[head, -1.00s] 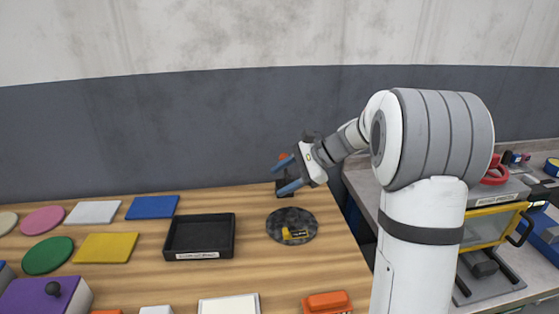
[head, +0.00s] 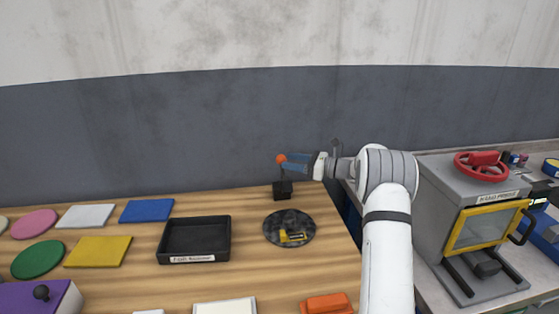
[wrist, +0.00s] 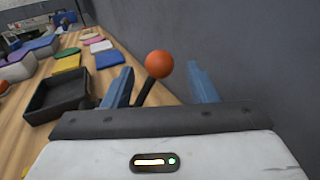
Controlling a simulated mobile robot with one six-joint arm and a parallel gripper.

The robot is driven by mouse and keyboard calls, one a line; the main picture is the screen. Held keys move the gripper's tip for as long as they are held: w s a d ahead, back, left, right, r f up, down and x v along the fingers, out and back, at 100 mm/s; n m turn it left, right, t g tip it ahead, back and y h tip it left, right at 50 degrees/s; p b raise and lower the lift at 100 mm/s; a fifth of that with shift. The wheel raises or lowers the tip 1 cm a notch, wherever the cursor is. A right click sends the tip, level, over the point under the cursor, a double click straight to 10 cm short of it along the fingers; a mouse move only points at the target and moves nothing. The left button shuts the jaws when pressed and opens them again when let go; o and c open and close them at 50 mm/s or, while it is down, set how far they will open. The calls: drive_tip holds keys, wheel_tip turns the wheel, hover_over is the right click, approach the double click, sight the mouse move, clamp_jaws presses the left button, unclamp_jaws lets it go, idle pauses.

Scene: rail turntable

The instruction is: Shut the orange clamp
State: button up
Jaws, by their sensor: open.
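The orange clamp shows as a small black base (head: 282,190) at the back right of the wooden table, with a lever ending in an orange ball (head: 281,158). The lever stands about upright in the head view. My gripper (head: 289,162) is open, with its blue fingers level and pointing left at the ball's height. In the wrist view the orange ball (wrist: 159,64) and its dark lever appear between the two spread fingers, a little beyond them. I cannot tell whether a finger touches the ball.
A dark round turntable (head: 270,240) with a yellow piece on it lies in front of the clamp. A black tray (head: 163,255) and flat coloured plates are to the left. A grey press (head: 437,190) with a red wheel stands right of my arm. The wall is behind.

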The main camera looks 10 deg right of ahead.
sight(281, 160)
drive_tip(key=shift+x, duration=2.15)
drive_tip(key=shift+c, duration=0.3)
